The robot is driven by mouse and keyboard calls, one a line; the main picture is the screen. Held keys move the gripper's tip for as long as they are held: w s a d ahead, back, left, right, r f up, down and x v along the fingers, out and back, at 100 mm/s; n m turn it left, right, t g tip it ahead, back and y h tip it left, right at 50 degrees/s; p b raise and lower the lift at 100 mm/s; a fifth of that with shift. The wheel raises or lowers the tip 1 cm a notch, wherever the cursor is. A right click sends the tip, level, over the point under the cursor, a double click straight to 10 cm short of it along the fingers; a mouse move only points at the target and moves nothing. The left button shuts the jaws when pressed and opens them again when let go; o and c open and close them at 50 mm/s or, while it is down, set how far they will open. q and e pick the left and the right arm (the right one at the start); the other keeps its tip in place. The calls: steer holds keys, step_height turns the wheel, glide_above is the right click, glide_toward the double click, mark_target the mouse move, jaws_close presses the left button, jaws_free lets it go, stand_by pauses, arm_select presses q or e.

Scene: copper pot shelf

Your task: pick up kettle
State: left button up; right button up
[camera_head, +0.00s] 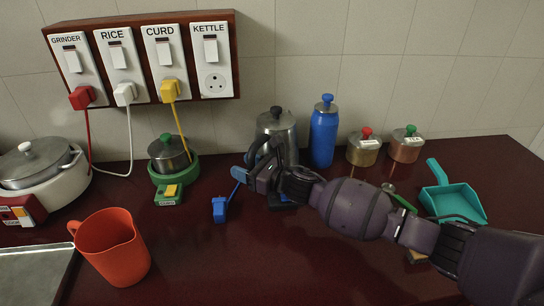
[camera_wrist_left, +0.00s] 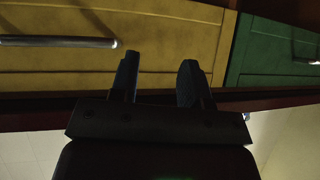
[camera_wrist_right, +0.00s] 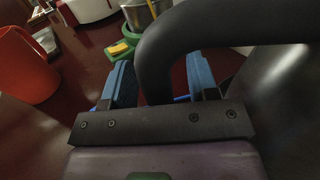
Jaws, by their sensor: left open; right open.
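The kettle (camera_head: 286,124) is silver with a black lid knob and stands upright against the back wall in the head view. Its black handle (camera_wrist_right: 155,62) curves down in the right wrist view, and its dark body (camera_wrist_right: 280,110) fills that view's right side. My right gripper (camera_head: 258,172) is in front of the kettle, partly hiding it. In the right wrist view its blue-tipped fingers (camera_wrist_right: 158,80) are open, with the handle showing between them; I cannot tell whether they touch it. My left gripper (camera_wrist_left: 158,80) is open and empty, facing yellow and green cabinet fronts.
A blue bottle (camera_head: 323,135) stands close right of the kettle, with copper pots (camera_head: 363,149) beyond it. A blue plug (camera_head: 219,209) lies in front. A green-based cooker (camera_head: 172,160), an orange jug (camera_head: 112,248) and a teal dustpan (camera_head: 455,200) stand around. The front middle counter is clear.

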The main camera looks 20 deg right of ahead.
jaws_close()
steer(key=shift+w+r, duration=0.1)
steer(key=shift+r, duration=0.05)
stand_by(1.0)
